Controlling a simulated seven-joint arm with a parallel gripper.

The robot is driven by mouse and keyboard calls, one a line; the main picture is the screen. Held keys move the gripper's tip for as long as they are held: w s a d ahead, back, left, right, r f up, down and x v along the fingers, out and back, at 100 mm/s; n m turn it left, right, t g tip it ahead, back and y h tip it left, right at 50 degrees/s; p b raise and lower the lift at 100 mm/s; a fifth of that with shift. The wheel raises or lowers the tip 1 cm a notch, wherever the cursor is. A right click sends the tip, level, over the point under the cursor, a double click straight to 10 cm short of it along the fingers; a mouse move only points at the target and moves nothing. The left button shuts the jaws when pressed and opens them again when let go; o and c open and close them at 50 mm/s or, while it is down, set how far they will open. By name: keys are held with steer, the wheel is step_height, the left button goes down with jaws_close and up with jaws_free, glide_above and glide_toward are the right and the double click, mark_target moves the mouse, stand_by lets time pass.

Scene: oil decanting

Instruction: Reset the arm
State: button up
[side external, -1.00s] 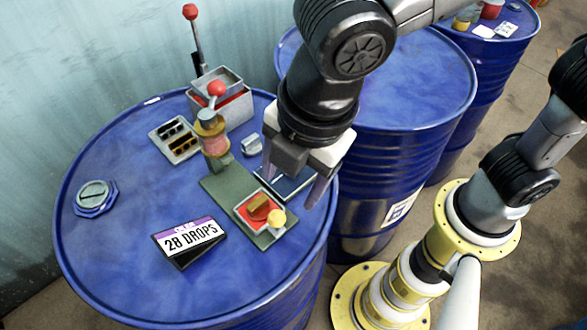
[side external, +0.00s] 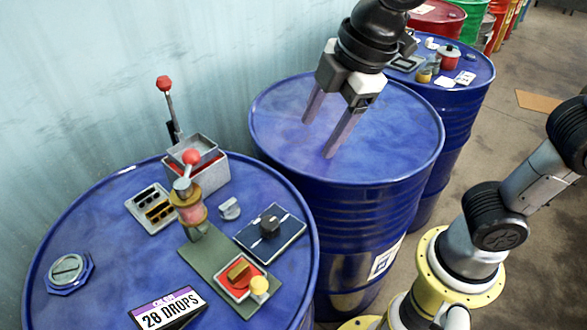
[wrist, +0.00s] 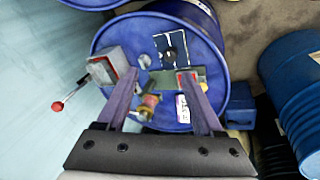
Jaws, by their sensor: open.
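My gripper (side external: 318,132) is open and empty. In the side view it hangs above the bare top of the middle blue barrel (side external: 275,108), apart from everything. In the wrist view my gripper (wrist: 163,105) shows its two fingers spread wide, with the barrel of devices beyond them. The "28 DROPS" sign (side external: 167,309) stands at the front.
A grey box with a red-tipped lever (side external: 195,165) and a slotted tray (side external: 155,208) stand at the near barrel's back. A third barrel (side external: 465,80) at upper right carries small items. A wall (side external: 60,80) rises behind. The middle barrel's top is clear.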

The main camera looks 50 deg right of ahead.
steer(key=s+d+m+t, duration=0.1)
steer(key=s+d+m, duration=0.15)
steer(key=d, duration=0.25)
steer(key=s+d+m, duration=0.2)
steer(key=d+m, duration=0.2)
steer(key=d, duration=0.2)
steer(key=s+d+f+m, duration=0.2)
steer(key=s+f+m, duration=0.3)
steer(key=m, duration=0.2)
steer(key=shift+s+d+f+t+h, duration=0.2)
steer(key=shift+s+t+h, duration=0.1)
steer(key=shift+t+h, duration=0.1)
stand_by(0.6)
